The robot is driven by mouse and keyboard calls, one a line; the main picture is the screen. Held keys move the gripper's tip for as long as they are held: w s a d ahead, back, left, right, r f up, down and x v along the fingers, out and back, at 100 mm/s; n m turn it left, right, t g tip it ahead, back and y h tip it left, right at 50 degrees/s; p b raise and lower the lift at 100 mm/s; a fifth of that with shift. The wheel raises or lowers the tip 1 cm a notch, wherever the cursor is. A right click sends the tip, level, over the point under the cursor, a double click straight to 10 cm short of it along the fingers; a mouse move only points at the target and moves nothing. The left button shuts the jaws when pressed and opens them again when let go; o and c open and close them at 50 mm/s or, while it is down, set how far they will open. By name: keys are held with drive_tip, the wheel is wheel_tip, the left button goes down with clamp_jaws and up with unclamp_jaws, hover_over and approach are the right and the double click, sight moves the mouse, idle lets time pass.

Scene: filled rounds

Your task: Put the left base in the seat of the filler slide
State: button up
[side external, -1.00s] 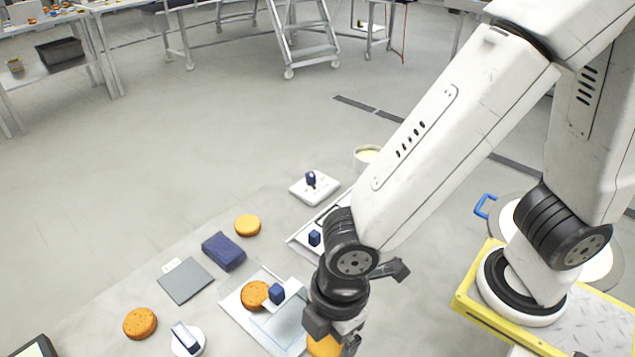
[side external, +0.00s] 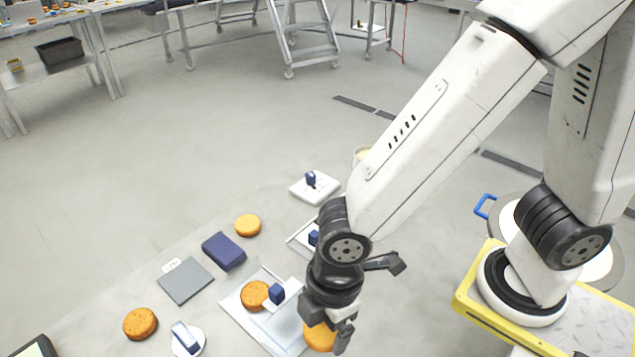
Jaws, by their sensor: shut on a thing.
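My gripper (side external: 328,341) is low at the bottom centre, shut on an orange-brown round base (side external: 319,338). The fingers partly hide this base. To its left is a pale tray-like plate (side external: 240,316), which I take to be the filler slide, with a white piece bearing a dark blue block (side external: 277,293). Another orange round (side external: 255,295) lies at this plate, beside the blue block. The held base is to the right of the plate; I cannot tell its height or whether it touches anything. No empty seat can be made out clearly.
Loose orange rounds lie at the far left (side external: 140,323) and farther back (side external: 247,225). A navy block (side external: 224,251), a grey pad (side external: 186,281) and a white disc with a blue-and-white handle (side external: 187,340) stand left. A white blue-knobbed unit (side external: 314,187) stands behind my arm.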

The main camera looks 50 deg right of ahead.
drive_tip(key=w+d+m, duration=0.1)
drive_tip(key=w+d, duration=0.1)
drive_tip(key=w, duration=0.1)
drive_tip(key=w+d+m, duration=0.1)
drive_tip(key=w+d, duration=0.1)
drive_tip(key=w+d+m, duration=0.2)
drive_tip(key=w, duration=0.1)
drive_tip(key=shift+w+f, duration=0.3)
drive_tip(key=shift+f, duration=0.05)
drive_tip(key=w+d+f+m+t+h, duration=0.1)
drive_tip(key=w+d+m, duration=0.35)
drive_tip(key=d, duration=0.65)
drive_tip(key=w+d+f+m, duration=0.1)
drive_tip(key=w+d+m, duration=0.35)
drive_tip(key=d, duration=0.65)
drive_tip(key=shift+w+a+f, duration=0.1)
drive_tip(key=shift+w+f, duration=0.15)
drive_tip(key=shift+f, duration=0.95)
drive_tip(key=shift+w+f, duration=0.2)
drive_tip(key=shift+f, duration=0.95)
drive_tip(key=shift+f, duration=1.75)
